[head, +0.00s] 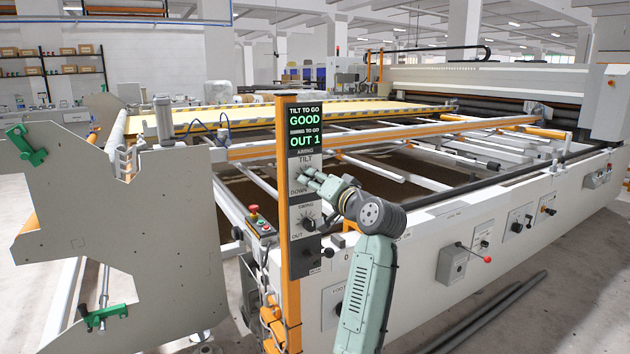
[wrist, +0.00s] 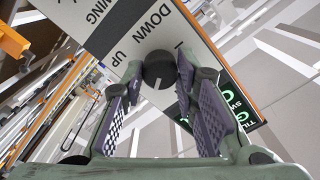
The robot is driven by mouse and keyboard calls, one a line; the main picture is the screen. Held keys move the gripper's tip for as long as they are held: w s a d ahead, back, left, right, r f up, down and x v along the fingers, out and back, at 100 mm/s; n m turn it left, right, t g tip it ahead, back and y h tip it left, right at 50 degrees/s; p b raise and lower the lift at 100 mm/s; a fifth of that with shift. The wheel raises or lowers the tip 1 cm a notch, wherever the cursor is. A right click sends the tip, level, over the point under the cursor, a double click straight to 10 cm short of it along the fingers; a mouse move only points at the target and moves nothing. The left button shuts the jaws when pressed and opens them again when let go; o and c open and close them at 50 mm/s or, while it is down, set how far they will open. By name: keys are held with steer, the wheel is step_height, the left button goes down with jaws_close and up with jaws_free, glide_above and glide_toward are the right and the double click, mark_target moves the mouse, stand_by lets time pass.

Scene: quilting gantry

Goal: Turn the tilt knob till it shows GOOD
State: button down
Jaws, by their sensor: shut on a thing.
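The tilt knob (wrist: 159,68) is a dark round knob with a pale pointer line, on a light panel marked UP and DOWN. In the head view the knob is mostly hidden by my gripper (head: 311,181). In the wrist view my gripper (wrist: 155,85) has its two padded fingers on either side of the knob, shut on it. The display (head: 304,128) at the top of the orange post reads TILT TO GO GOOD in green. Its lower line reads OUT 1.
The swing knob (head: 308,224) sits just below on the same panel, and another dark knob (head: 328,253) is lower still. A control box with a red button (head: 254,209) is left of the orange post (head: 283,240). The long machine frame (head: 420,255) lies behind my arm.

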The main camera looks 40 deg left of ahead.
stand_by(0.3)
steer(key=c, duration=1.3)
jaws_free()
steer(key=v, duration=1.2)
